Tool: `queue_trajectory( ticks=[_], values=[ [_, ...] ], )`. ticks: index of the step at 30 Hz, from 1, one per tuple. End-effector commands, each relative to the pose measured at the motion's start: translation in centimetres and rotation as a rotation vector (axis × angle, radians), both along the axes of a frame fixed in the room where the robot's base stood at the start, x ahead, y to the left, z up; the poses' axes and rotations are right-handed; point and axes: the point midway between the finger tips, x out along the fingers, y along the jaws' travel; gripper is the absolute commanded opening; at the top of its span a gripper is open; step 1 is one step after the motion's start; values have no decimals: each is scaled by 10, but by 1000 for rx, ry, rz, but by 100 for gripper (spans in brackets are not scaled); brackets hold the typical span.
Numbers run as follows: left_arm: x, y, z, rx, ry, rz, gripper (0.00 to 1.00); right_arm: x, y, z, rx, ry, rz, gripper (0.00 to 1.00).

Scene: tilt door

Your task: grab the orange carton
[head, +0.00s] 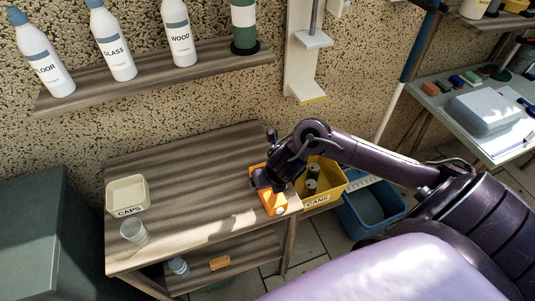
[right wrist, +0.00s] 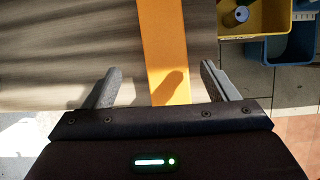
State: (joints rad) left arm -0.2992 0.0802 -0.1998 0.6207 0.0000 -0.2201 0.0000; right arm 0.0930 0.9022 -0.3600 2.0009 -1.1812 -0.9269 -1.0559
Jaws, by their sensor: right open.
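The orange carton (head: 272,202) lies on the wooden table near its right front edge in the head view. My right gripper (head: 262,183) is over it and hides part of it. In the right wrist view the carton (right wrist: 166,50) runs between the two open fingers of my right gripper (right wrist: 160,85). A gap shows between the carton and each finger. A shadow falls on the carton. My left gripper is not in view.
The wooden table (head: 190,175) holds a CAPS tray (head: 126,194) and a clear cup (head: 133,232) on the left. A yellow CANS bin (head: 328,183) is close by on the right, with a blue bin (head: 370,211) beyond it. A bottle shelf (head: 150,82) is above.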

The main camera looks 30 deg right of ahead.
Motion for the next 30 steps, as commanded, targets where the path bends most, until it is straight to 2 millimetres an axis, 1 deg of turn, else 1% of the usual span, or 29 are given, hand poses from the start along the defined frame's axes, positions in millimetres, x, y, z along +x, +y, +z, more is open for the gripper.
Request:
queue_trajectory(
  ticks=[1, 4, 11, 18, 21, 28, 30],
  values=[
    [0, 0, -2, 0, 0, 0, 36, 1, -8, -3, -27, 16, 33, 80],
    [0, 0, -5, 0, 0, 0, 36, 3, -13, -15, -44, 31, 60, 80],
    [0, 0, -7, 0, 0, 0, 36, 12, -12, -34, -41, 31, 59, 80],
    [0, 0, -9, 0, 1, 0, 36, 27, -12, -66, -42, 29, 56, 80],
    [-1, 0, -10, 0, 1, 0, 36, 29, -13, -71, -43, 29, 57, 80],
    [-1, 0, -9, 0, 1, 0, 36, 30, -13, -71, -44, 27, 58, 80],
    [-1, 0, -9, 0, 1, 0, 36, 30, -13, -71, -43, 27, 57, 71]
  ],
)
